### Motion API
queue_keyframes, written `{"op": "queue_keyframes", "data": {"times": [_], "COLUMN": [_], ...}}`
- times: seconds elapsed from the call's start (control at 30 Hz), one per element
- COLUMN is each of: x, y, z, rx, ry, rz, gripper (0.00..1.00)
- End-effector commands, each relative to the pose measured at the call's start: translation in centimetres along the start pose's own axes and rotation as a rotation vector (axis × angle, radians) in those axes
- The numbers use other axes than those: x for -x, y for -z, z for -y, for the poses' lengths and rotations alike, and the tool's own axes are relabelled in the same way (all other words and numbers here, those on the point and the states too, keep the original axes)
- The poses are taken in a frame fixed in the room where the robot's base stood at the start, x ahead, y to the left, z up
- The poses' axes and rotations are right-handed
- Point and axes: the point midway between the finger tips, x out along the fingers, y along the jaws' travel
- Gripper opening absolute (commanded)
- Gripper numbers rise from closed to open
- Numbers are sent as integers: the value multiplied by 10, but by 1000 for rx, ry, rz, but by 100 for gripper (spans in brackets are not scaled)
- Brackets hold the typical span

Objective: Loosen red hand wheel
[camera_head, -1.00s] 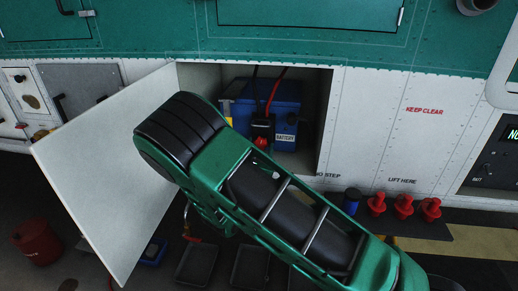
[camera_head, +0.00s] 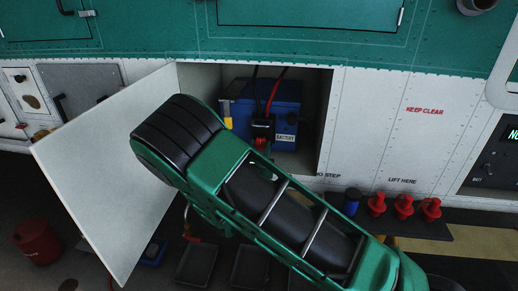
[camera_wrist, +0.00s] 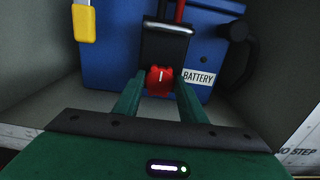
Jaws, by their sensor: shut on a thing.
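The red hand wheel (camera_wrist: 160,79) sits on the front of a black connector (camera_wrist: 165,43) at the blue battery (camera_wrist: 110,50) in the wrist view. A short white mark on the wheel stands about upright. My gripper (camera_wrist: 159,84) reaches toward the battery and is shut on the wheel, one green finger on each side. In the head view the wheel (camera_head: 261,143) shows small beyond my arm, below the black connector (camera_head: 263,128). The fingers are hidden there behind my arm.
The battery stands in an open bay with close walls (camera_head: 325,120). Its open door (camera_head: 100,165) is at the left. A yellow-handled piece (camera_wrist: 83,22) is at the battery's left, a black handle (camera_wrist: 240,50) at its right. Red plugs (camera_head: 404,206) stand at lower right.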

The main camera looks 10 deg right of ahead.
Motion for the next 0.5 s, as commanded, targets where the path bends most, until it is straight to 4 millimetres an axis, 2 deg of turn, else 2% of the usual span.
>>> {"op": "queue_keyframes", "data": {"times": [0.17,0.2,0.23,0.5], "x": [0,0,0,0], "y": [0,0,0,0], "z": [-2,-2,-2,-1], "rx": [-1,-1,-1,-2], "ry": [-4,-4,-4,-2], "rz": [0,0,0,0], "gripper": [15,47,54,55]}}
